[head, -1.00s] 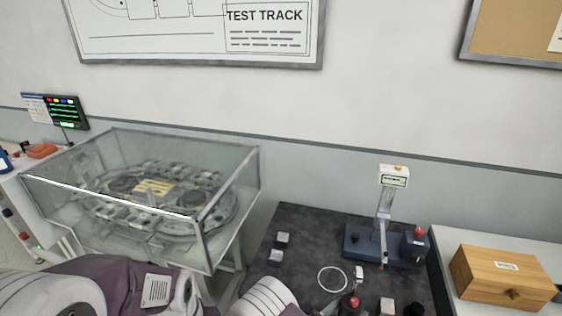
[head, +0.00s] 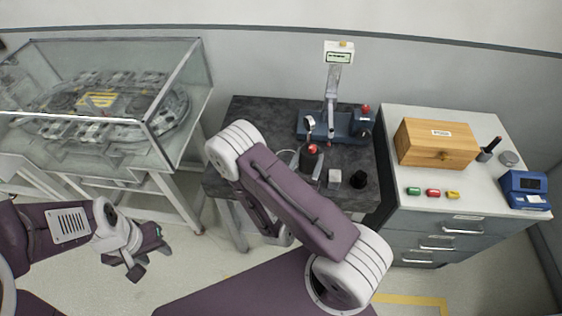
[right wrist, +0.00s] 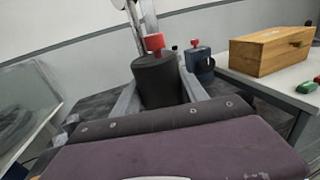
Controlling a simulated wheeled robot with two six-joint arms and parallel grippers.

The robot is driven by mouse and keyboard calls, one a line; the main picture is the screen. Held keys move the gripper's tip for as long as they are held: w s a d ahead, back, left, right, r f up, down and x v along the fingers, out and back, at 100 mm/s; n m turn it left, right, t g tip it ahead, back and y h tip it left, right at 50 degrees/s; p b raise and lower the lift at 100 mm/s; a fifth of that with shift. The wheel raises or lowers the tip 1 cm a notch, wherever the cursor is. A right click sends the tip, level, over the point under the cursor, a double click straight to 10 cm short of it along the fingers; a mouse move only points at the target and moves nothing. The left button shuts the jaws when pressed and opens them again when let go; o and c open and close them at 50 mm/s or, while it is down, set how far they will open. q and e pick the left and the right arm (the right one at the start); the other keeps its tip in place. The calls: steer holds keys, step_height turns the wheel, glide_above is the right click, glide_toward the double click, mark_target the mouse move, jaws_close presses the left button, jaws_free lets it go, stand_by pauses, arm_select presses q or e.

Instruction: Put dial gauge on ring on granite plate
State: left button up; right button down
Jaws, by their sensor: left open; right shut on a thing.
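The dial gauge has a dark cylindrical base with a red knob (head: 311,157) and a small round dial above it in the head view. Its base (right wrist: 157,88) stands between the fingers of my right gripper (right wrist: 160,77), which is shut on it. The ring (head: 286,158) is a thin pale hoop on the dark granite plate (head: 255,108), left of the gauge and partly hidden by my right arm. I cannot tell whether the gauge touches the plate. My left gripper (head: 135,262) is open and empty, low at the left, over the floor.
A wooden box (head: 436,143) and small coloured pieces lie on the cabinet at right. A glass case (head: 110,90) stands at left.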

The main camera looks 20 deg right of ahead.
steer(key=w+f+b, duration=0.2)
steer(key=w, duration=0.1)
steer(key=w+f+m+g+h+b, duration=0.1)
steer(key=w+f, duration=0.1)
steer(key=w, duration=0.1)
steer(key=w+f+g+b, duration=0.1)
steer(key=w+f+b, duration=0.1)
steer(key=w, duration=0.1)
steer(key=shift+w+a+f+h+b, duration=0.1)
steer(key=shift+a+f+h+b, duration=0.1)
steer(key=shift+h+b, duration=0.1)
steer(key=shift+f, duration=2)
arm_select(q)
step_height(320, 180, down, 6)
steer(key=shift+s+a, duration=0.15)
steer(key=shift+a, duration=0.3)
steer(key=shift+f, duration=0.1)
arm_select(e)
steer(key=shift+m, duration=0.3)
steer(key=c, duration=0.6)
jaws_free()
steer(key=shift+f, duration=0.15)
